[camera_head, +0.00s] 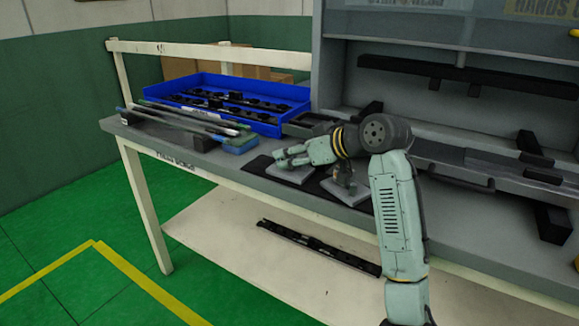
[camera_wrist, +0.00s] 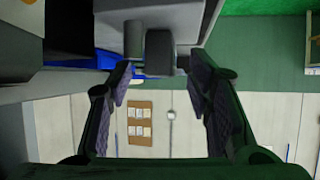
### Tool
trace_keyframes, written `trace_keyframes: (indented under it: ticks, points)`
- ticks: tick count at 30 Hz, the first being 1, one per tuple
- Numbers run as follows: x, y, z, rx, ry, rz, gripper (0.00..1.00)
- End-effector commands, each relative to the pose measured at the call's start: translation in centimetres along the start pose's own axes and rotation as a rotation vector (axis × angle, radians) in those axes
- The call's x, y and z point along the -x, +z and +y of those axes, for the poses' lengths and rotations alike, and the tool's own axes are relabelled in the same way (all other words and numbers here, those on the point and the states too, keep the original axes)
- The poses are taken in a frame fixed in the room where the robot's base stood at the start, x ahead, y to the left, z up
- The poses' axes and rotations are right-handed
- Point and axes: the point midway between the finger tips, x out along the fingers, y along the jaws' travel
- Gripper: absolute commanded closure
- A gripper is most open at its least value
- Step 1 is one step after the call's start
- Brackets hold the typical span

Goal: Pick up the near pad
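Two light grey square pads lie on a black mat on the bench. The left pad (camera_head: 291,175) is below and beside my gripper. The right pad (camera_head: 350,194) is closer to the head camera and has a dark upright part on it, partly covered by my arm. My gripper (camera_head: 283,158) points left, low over the left pad. In the wrist view its fingers (camera_wrist: 160,75) are apart, with nothing clamped. A dark grey block-like part (camera_wrist: 160,48) shows between and beyond the fingers, against a light grey surface; I cannot tell which pad it belongs to.
A blue bin (camera_head: 225,97) with dark parts stands behind, left of the gripper. Long thin strips (camera_head: 185,120) and a blue-green block (camera_head: 241,144) lie at the left. A grey rack (camera_head: 480,100) stands at the right. A dark strip (camera_head: 318,247) lies on the lower shelf.

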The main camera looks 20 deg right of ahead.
Motion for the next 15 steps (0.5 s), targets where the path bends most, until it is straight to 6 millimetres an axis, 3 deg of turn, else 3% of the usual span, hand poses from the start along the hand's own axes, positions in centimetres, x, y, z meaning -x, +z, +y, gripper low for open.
trace_keyframes:
  ticks: [15]
  points:
    - [0.03,0.00,-0.01,0.000,0.000,0.000,0.90]
